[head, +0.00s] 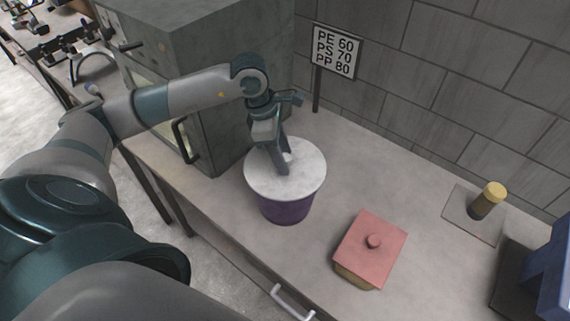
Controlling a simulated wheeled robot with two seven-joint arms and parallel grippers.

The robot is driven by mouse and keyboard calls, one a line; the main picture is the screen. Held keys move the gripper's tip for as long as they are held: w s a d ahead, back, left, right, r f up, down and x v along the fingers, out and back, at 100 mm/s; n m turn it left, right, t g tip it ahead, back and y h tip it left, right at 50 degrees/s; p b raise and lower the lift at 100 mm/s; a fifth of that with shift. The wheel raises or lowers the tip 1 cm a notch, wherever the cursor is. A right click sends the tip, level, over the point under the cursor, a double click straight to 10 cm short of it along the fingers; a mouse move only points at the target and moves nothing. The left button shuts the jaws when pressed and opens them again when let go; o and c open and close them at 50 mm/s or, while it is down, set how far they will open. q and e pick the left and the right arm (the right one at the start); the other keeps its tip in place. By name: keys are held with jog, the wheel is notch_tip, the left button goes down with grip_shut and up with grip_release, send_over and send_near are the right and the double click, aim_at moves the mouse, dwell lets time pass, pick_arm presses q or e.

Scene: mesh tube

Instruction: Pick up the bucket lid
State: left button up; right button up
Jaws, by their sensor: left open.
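A purple bucket (286,209) stands upright on the worktop. Its round white lid (305,180) lies flat on top and covers the opening. My left gripper (283,163) points down over the middle of the lid, with its fingers at or just above the lid's centre. A small pale part shows beside the fingers, possibly the lid's knob, mostly hidden by them. The gripper is open. I cannot tell whether the fingers touch the lid. My right gripper is not in view.
A grey oven-like cabinet (212,45) stands close behind and left of the bucket. A pink-lidded box (370,247) sits to the right. A sign (337,52) stands at the wall. A yellow-topped post (489,200) and a blue object (556,270) are at far right.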

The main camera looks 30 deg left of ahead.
aim_at(287, 157)
pick_arm(q)
grip_shut()
jog(key=shift+r, duration=0.2)
jog(key=shift+r+b, duration=0.6)
jog(key=shift+b, duration=0.05)
jog(key=r+b, duration=0.1)
jog(key=d+r, duration=0.1)
jog(key=shift+w+r+b, duration=0.15)
jog(key=shift+r+b, duration=0.25)
jog(key=w+d+r+b, duration=0.2)
jog(key=d+r+b, duration=0.2)
jog(key=d, duration=0.6)
jog(key=shift+w+d+r, duration=0.15)
jog(key=shift+w+r, duration=0.25)
jog(key=shift+r, duration=0.95)
